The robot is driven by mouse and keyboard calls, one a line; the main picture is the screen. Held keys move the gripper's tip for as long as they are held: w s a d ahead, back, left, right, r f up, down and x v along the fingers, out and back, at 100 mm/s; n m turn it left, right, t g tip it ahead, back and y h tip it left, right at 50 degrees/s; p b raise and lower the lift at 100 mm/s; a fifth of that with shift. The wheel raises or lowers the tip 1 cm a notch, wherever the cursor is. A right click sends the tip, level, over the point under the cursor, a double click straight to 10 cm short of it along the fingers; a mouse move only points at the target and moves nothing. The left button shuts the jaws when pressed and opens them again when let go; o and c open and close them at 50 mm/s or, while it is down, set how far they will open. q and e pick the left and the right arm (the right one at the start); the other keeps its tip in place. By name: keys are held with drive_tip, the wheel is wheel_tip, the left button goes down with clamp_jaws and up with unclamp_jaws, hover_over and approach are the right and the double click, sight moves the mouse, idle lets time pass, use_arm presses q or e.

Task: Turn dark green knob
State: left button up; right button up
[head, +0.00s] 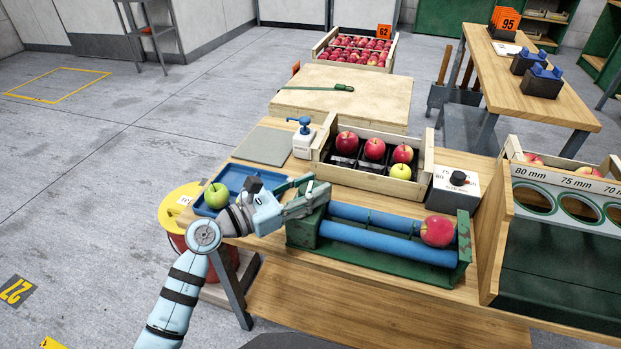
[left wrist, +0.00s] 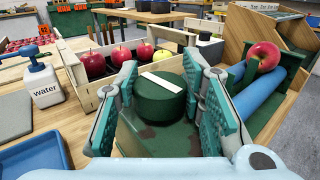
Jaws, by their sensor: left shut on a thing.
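The dark green knob (left wrist: 160,98) is a round cap with a white bar across its top, seen in the left wrist view. It sits on the left end of the green roller stand (head: 380,262), which has two blue rollers. My left gripper (head: 306,192) is over that end of the stand. In the left wrist view its two teal-padded fingers (left wrist: 160,84) stand on either side of the knob and are shut on it. In the head view the gripper mostly hides the knob. My right gripper is not in view.
A red apple (head: 438,231) lies on the rollers' right end. Behind stands a wooden crate (head: 366,180) with several apples.

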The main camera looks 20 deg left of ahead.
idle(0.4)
use_arm(q)
drive_tip(key=o, duration=1.2)
drive_tip(key=shift+a, duration=0.1)
drive_tip(key=v, duration=1.2)
